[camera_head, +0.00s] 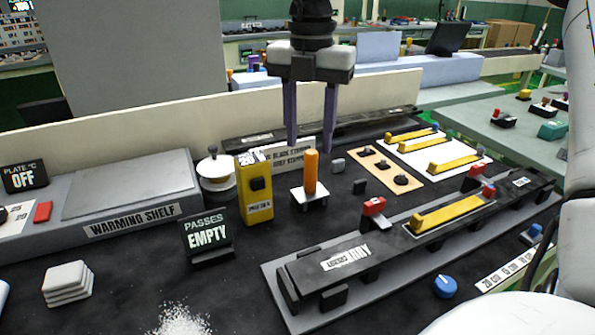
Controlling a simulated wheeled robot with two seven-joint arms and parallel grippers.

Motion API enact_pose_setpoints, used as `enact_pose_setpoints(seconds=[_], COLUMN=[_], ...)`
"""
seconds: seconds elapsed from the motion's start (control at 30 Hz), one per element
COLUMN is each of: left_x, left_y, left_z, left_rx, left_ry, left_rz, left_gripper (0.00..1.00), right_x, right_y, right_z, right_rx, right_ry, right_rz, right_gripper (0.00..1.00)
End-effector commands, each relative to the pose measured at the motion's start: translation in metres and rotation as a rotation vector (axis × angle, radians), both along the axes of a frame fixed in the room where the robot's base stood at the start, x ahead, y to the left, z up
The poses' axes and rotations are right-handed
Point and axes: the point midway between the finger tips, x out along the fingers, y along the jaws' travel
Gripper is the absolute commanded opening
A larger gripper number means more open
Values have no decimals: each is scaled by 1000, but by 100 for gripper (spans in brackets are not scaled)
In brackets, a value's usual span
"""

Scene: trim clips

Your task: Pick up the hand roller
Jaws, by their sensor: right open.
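An upright orange handle (311,175), which looks like the hand roller, stands on a small white stand (310,197) with dark feet on the dark bench. Its roller end cannot be made out. My right gripper (310,148) hangs from above, pointing down, its two purple fingers spread apart and empty. My left gripper is not in view.
A yellow box (256,209) stands just left of the stand. A long dark rail fixture (375,255) with a yellow strip lies to the front right. A tan board (384,171) with black knobs lies behind right. The "PASSES EMPTY" sign (208,234) stands front left.

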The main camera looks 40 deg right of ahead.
Motion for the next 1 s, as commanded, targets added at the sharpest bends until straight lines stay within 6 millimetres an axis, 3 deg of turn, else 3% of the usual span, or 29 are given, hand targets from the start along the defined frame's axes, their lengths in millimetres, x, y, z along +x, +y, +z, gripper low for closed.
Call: enact_pose_setpoints(seconds=[0.1,0.37,0.6,0.93,1.0], left_x=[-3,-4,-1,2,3], left_y=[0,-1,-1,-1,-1], left_z=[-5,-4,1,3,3], left_rx=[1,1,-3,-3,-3], left_ry=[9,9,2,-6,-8], left_rz=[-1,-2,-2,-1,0], left_gripper=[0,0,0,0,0], right_x=[-1,0,3,3,3], right_y=[0,-2,-7,-7,-7], right_z=[-20,-42,-77,-85,-85], right_rx=[2,2,2,1,0], right_ry=[3,3,3,0,-1], right_rz=[1,-1,0,-1,-1], right_gripper=[42,42,42,42,31])
